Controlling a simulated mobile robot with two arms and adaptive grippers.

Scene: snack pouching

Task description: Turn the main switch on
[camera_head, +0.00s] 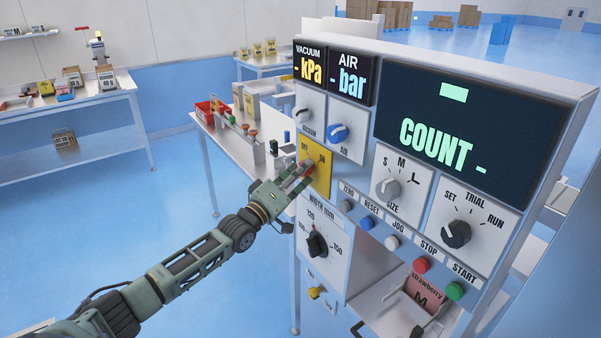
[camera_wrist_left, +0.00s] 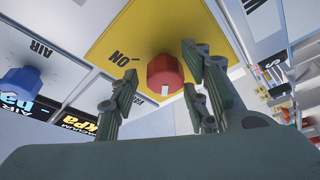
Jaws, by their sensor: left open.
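The main switch is a red knob (camera_head: 309,167) on a yellow plate (camera_head: 320,183) marked OFF and ON, on the left of the machine's front panel. In the left wrist view the knob (camera_wrist_left: 165,74) carries a white mark on its lower edge, and the ON label lies to its left, upside down. My left gripper (camera_head: 300,176) is open, its fingers pointing at the plate. In the wrist view its fingertips (camera_wrist_left: 160,68) stand on either side of the knob; I cannot tell whether they touch it. My right gripper is not in view.
Close by are the blue AIR knob (camera_head: 338,133), the VACUUM knob (camera_head: 304,115), the black WIDTH knob (camera_head: 317,244) and a row of buttons. The displays show only dashes for values. A pink strawberry pouch (camera_head: 422,290) sits low at the front. A side table (camera_head: 237,150) stands behind.

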